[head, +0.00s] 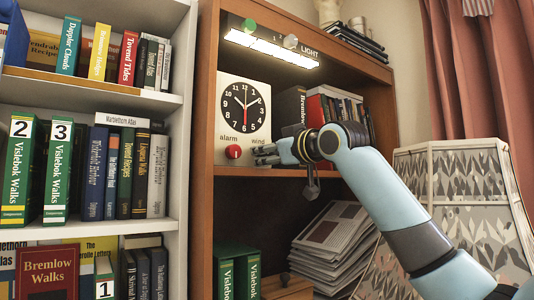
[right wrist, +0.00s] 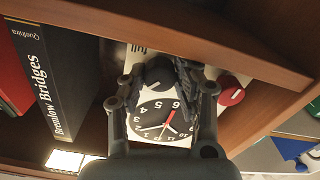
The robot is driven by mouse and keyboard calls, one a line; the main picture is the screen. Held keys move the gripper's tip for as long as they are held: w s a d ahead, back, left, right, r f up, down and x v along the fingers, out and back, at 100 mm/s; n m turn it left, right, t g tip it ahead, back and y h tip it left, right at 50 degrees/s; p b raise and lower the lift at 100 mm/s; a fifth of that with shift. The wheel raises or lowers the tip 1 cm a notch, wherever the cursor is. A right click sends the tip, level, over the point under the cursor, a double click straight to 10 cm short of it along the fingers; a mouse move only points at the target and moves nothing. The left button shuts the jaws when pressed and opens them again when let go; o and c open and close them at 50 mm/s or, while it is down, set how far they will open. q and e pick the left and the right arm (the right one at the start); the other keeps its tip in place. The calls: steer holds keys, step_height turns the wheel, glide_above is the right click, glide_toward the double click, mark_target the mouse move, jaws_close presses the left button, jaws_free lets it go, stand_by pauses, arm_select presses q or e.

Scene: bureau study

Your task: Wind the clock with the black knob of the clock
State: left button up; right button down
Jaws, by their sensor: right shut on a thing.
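The white clock (head: 226,95) has a black dial and stands on the wooden bureau shelf. Its red knob (head: 233,152) is under the "alarm" label, left of my right gripper (head: 264,155). The gripper covers the place below the "wind" label in the head view. In the right wrist view the clock face (right wrist: 165,118) appears upside down. There the black knob (right wrist: 158,71) sits between the fingers of my right gripper, which is shut on it. The red knob (right wrist: 231,91) shows to the right, clear of the fingers. My left gripper is not in view.
Books (head: 292,108) stand close right of the clock. A lit lamp bar (head: 270,48) with a green and a grey knob is above it. The shelf edge (head: 285,171) runs just below my gripper. Stacked papers (head: 335,235) lie on the lower level.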

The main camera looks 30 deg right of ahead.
steer(key=m+p, duration=0.1)
steer(key=m, duration=0.2)
steer(key=shift+r+p, duration=0.1)
steer(key=shift+p, duration=0.3)
steer(key=shift+m+p, duration=0.65)
steer(key=shift+m, duration=1.05)
steer(key=c, duration=1.2)
jaws_free()
steer(key=shift+c, duration=0.2)
steer(key=s+d, duration=0.1)
steer(key=s, duration=1.1)
